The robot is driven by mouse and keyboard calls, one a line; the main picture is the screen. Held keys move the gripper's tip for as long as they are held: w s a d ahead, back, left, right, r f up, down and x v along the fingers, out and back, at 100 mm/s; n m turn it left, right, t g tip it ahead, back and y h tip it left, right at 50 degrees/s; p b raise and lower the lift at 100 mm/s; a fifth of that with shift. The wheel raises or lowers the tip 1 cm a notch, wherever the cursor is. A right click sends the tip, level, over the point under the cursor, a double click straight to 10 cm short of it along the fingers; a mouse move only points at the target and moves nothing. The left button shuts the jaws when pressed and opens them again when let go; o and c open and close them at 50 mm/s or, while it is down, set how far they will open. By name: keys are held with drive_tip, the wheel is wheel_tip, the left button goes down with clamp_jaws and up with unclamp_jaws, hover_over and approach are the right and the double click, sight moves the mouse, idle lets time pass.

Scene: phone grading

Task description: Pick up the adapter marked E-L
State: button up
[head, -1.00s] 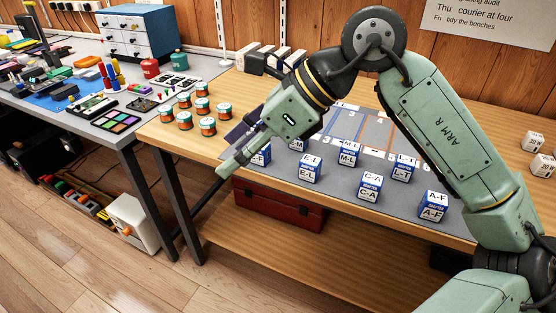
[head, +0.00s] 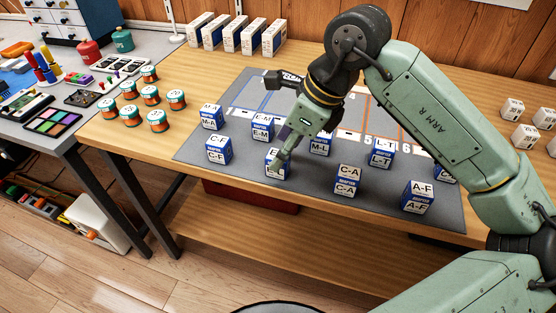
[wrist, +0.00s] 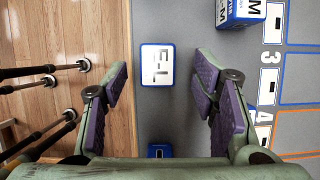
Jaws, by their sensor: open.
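The adapter marked E-L (wrist: 157,65) is a small white and blue box on the grey mat (head: 305,203). In the wrist view its white top label lies between my two fingers, with a gap on each side. In the head view the E-L adapter (head: 275,169) stands in the front row, partly hidden by my gripper (head: 282,156). My gripper is open and empty, pointing down over the box. It also shows in the wrist view (wrist: 161,85), with purple pads on both sides.
The C-F adapter (head: 218,151) stands to the left and C-A (head: 347,181) to the right. M-L (head: 320,145) and E-M (head: 262,127) stand behind. A-F (head: 418,198) is farther right. Orange-banded tins (head: 158,121) stand left of the mat. The table's front edge is close.

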drive_tip(key=shift+p+x, duration=0.3)
drive_tip(key=shift+x, duration=1.65)
drive_tip(key=shift+s, duration=0.15)
drive_tip(key=shift+c, duration=0.4)
drive_tip(key=c, duration=1.1)
